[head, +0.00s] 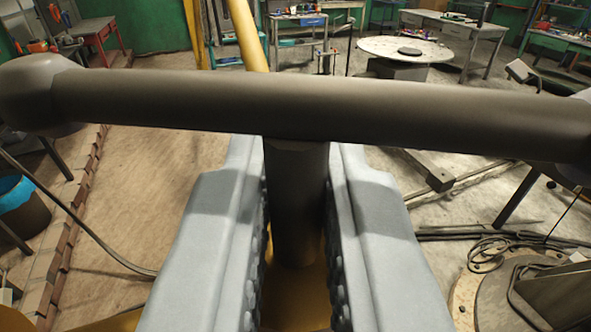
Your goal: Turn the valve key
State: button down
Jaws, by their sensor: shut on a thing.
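The valve key (320,105) is a dark grey T-shape. Its long crossbar spans nearly the whole width of the head view, with a rounded knob at the left end and another partly cut off at the right edge. Its round stem (297,200) runs down from the middle of the crossbar. My gripper (298,200) has two pale grey fingers with ribbed inner pads, one on each side of the stem. It is shut on the stem, just below the crossbar. The lower end of the stem meets a yellow surface (297,300) between the fingers.
A round table (405,48) and workbenches (460,25) stand at the back. Yellow posts (245,35) rise behind the crossbar. A blue-lined bin (22,210) is at the left. Cables (490,250) and dark beams (430,170) lie at the right. Brown floor (150,200) is open at the left.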

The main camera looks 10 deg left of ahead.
jog(key=shift+m+t+h, duration=0.3)
jog(key=shift+m+h, duration=0.7)
jog(key=shift+h, duration=0.6)
jog(key=c, duration=1.5)
grip_release()
